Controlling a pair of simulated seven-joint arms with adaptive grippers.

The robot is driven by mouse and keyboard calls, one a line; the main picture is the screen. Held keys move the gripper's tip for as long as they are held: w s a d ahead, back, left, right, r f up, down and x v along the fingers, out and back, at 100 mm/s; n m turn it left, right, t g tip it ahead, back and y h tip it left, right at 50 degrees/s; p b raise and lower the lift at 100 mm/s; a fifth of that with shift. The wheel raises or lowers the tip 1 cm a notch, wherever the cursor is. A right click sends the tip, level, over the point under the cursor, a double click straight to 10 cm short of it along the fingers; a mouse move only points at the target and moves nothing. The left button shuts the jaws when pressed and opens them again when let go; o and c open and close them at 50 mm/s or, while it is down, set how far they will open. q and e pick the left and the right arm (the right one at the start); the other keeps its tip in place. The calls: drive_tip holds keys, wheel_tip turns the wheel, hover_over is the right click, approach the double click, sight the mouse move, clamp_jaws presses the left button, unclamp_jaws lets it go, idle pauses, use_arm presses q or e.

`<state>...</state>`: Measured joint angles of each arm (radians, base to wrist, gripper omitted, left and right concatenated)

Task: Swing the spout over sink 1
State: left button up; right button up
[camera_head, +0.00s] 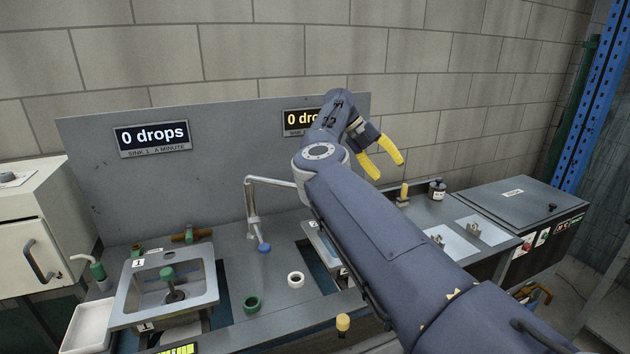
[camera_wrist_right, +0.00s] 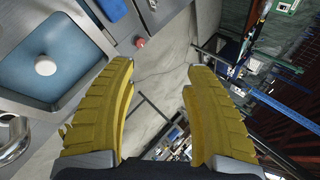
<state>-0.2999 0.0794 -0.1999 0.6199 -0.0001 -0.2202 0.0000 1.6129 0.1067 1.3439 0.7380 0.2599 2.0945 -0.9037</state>
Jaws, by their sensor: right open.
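The metal spout (camera_head: 272,181) tops an upright pipe between the sinks. It reaches to the right, and its end is hidden behind my right arm. A blue piece (camera_head: 264,247) is at the foot of the pipe. Sink 1 (camera_head: 137,290) is at the left, with a green-topped piece standing in its basin. My right gripper (camera_head: 384,168), with yellow fingers, is open and empty, well to the right of the spout and raised near the back panel. Its open fingers also show in the right wrist view (camera_wrist_right: 160,95). My left gripper is not in view.
The second sink (camera_head: 318,243) is mostly hidden by my right arm. A green ring (camera_head: 252,304) and a white ring (camera_head: 296,280) lie on the counter between the sinks. A grey panel (camera_head: 225,140) with drop signs stands behind. A white tray (camera_head: 88,325) is at the far left.

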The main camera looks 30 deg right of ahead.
drive_tip(key=w+a+r+t+y, duration=0.3)
drive_tip(key=w+a+r, duration=0.3)
drive_tip(key=a, duration=0.4)
drive_tip(key=w+a+r+t+y, duration=0.3)
drive_tip(key=w+a+r, duration=0.1)
drive_tip(key=a+r, duration=0.5)
drive_tip(key=shift+n, duration=0.4)
drive_tip(key=f, duration=1.2)
drive_tip(key=a+f, duration=0.1)
drive_tip(key=f, duration=0.5)
drive_tip(key=shift+a, duration=0.1)
clamp_jaws()
